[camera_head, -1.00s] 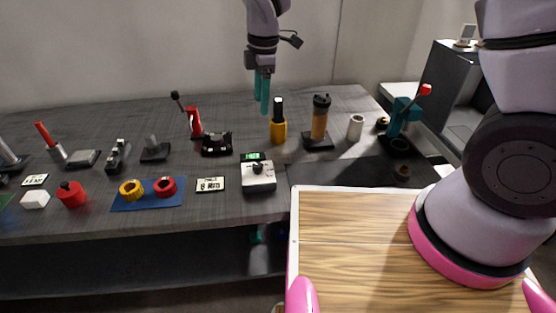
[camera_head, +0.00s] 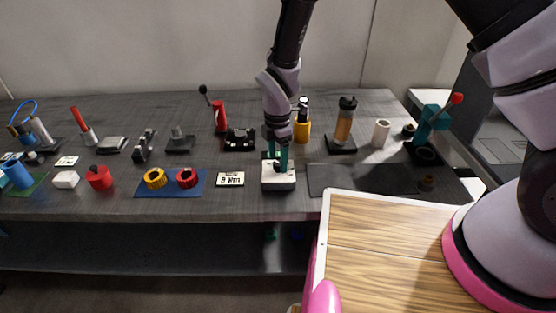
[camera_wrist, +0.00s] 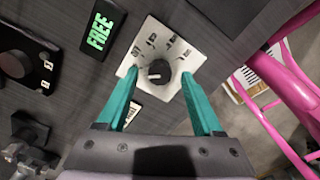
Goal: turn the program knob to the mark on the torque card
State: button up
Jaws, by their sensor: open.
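The program knob (camera_wrist: 159,71) is a dark round knob on a white box (camera_wrist: 146,49) with several printed marks around it. In the head view the white box (camera_head: 278,184) stands near the table's front edge, and my gripper hides most of its top. The torque card (camera_head: 230,179) lies just left of the box and reads "8 Nm". My gripper (camera_wrist: 166,90) has teal fingers, open, one on each side of the knob in the wrist view. In the head view my gripper (camera_head: 278,165) points down over the box. I cannot tell whether the fingers touch the knob.
A display reading FREE (camera_wrist: 99,32) stands beside the box. A blue mat (camera_head: 170,190) with a yellow ring (camera_head: 155,178) and a red ring (camera_head: 187,178) lies to the left. A dark mat (camera_head: 365,180) lies to the right. Several tools stand behind.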

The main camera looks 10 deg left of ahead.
jog(key=shift+f, duration=0.45)
grip_shut()
